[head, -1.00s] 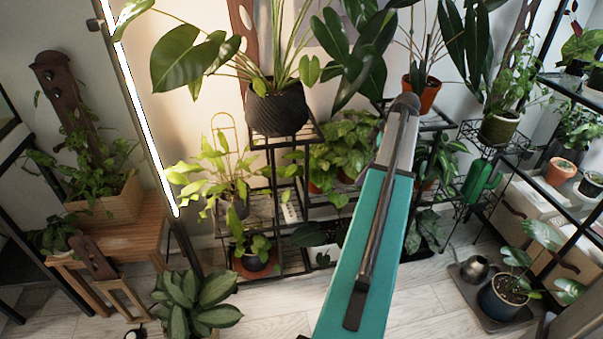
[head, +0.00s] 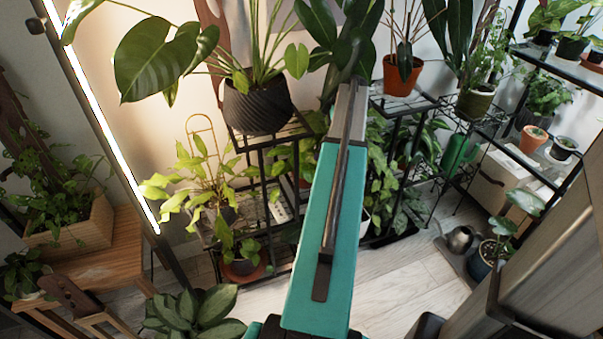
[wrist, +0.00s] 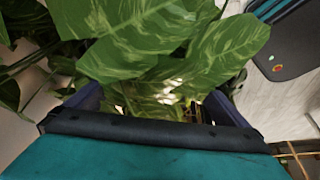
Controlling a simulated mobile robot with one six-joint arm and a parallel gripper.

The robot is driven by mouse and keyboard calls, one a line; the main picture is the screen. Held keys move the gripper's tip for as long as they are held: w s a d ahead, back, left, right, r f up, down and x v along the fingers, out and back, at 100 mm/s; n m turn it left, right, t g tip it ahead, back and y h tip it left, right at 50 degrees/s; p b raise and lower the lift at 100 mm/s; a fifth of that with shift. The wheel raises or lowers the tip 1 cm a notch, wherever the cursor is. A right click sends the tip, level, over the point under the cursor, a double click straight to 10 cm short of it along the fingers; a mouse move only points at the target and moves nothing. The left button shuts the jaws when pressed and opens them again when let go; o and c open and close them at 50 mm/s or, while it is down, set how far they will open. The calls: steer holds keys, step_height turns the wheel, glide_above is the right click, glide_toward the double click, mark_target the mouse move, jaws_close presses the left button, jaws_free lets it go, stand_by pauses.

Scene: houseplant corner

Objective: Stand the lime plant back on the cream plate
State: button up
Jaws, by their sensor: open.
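A yellow-green plant (head: 205,178), which looks like the lime plant, stands on the middle tier of the black stand in the head view. I cannot tell for certain which is the task's plant. I cannot make out a cream plate. My gripper (wrist: 155,103) is open in the wrist view, with large variegated leaves (wrist: 170,40) in front of and above its dark fingers. Leaves hide much of the space between the fingers. In the head view my arm hides the gripper.
The black tiered stand (head: 280,135) carries a dark ribbed pot (head: 257,107) and several other plants. A terracotta pot (head: 402,75) stands high to the right. A broad-leaved plant (head: 190,315) is at lower left. A wooden bench (head: 105,255) is at left. Pale floor (head: 415,285) is open at right.

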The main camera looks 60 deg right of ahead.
mark_target(305, 166)
steer(key=shift+b+x, duration=0.7)
steer(key=shift+x, duration=3.6)
steer(key=shift+b+x, duration=0.6)
steer(key=shift+x, duration=2.05)
steer(key=c, duration=1.3)
steer(key=shift+c, duration=0.2)
steer(key=shift+r, duration=0.1)
